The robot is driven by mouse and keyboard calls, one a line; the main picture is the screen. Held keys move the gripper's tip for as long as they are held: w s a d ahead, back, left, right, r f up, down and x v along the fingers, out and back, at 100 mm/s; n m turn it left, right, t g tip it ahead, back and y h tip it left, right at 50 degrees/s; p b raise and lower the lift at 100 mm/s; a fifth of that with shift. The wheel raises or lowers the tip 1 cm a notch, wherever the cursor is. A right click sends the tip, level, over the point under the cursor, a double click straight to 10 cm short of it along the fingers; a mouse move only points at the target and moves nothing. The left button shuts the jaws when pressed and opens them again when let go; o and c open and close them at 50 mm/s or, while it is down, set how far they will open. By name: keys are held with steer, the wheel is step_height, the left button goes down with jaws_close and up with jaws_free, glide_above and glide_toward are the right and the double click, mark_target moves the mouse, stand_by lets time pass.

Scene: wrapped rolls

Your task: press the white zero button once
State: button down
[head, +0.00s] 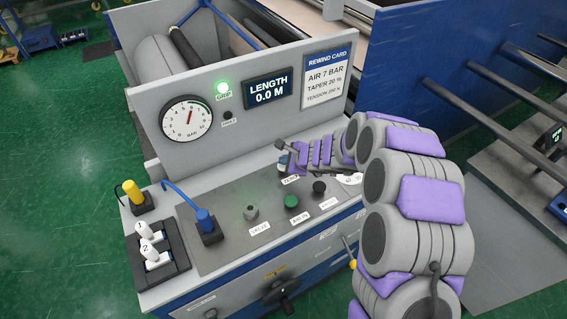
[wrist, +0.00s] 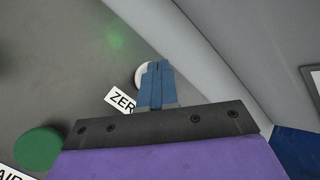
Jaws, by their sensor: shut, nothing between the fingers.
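The white zero button (wrist: 141,75) shows in the wrist view as a pale round edge, partly hidden behind my fingers. Its ZERO label (wrist: 121,100) lies beside it, partly covered by my gripper. My gripper (wrist: 157,66) is shut and empty, its blue fingertips overlapping the button in this view. I cannot tell whether they touch it. In the head view my gripper (head: 284,160) is low over the back of the control panel, and the button cannot be made out there. The length display (head: 269,92) reads 0.0 M.
A green button (head: 291,202), a black knob (head: 319,187) and a grey valve knob (head: 251,212) stand on the panel nearby. A blue plug (head: 206,222) stands at left.

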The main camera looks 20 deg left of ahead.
steer(key=shift+r+p, duration=0.3)
steer(key=shift+r, duration=0.25)
steer(key=shift+r, duration=0.1)
steer(key=shift+r+p, duration=2.1)
steer(key=shift+r, duration=0.35)
